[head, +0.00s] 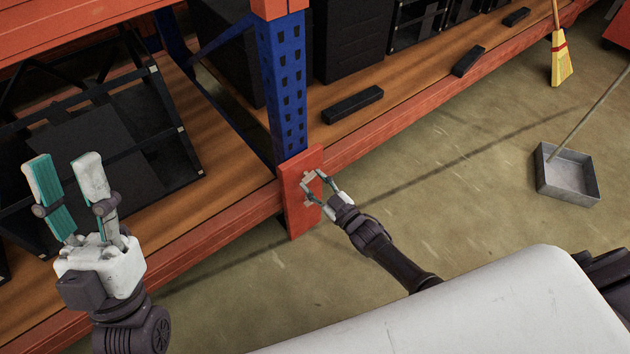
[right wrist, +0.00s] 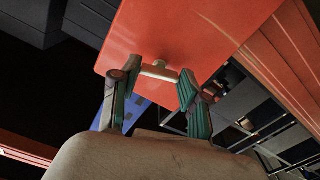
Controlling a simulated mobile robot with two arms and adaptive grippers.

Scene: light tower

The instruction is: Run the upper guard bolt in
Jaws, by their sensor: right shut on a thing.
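The red guard plate (head: 291,201) stands at the foot of the blue rack upright. A pale bolt with a crossbar head (head: 308,177) sits at the plate's upper part. My right gripper (head: 313,180) is at the plate, shut on this bolt. In the right wrist view the bolt's crossbar (right wrist: 159,72) spans between the two fingertips (right wrist: 160,70), close against the red plate (right wrist: 190,35). How deep the bolt sits is hidden. My left gripper (head: 63,160) is open and empty, raised at the left, away from the plate.
The blue upright (head: 282,85) and orange shelf beams (head: 400,112) border the plate. Black equipment (head: 100,150) fills the left shelf bay. A yellow broom (head: 562,60) and a grey dustpan (head: 567,175) are at the right. The floor between is clear.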

